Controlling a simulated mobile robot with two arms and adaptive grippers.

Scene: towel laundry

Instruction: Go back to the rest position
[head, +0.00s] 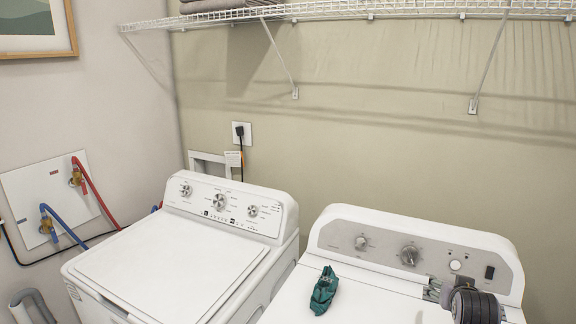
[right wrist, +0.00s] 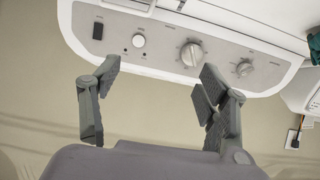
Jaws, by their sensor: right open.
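My right gripper (head: 434,291) is at the right of the head view, in front of the right machine's control panel. In the right wrist view its two fingers (right wrist: 160,72) stand wide apart with nothing between them. The panel (right wrist: 160,40) with its knobs lies beyond the fingertips. A crumpled dark green towel (head: 324,290) lies on top of the right machine (head: 365,300), left of my right gripper and apart from it. A bit of it shows at the right edge of the right wrist view (right wrist: 315,45). My left gripper is not in view.
A white washer (head: 150,265) with a closed lid stands to the left, with a narrow gap between the machines. A wire shelf (head: 400,10) with folded grey towels (head: 215,4) runs along the wall above. Red and blue hoses (head: 95,190) are at the left wall.

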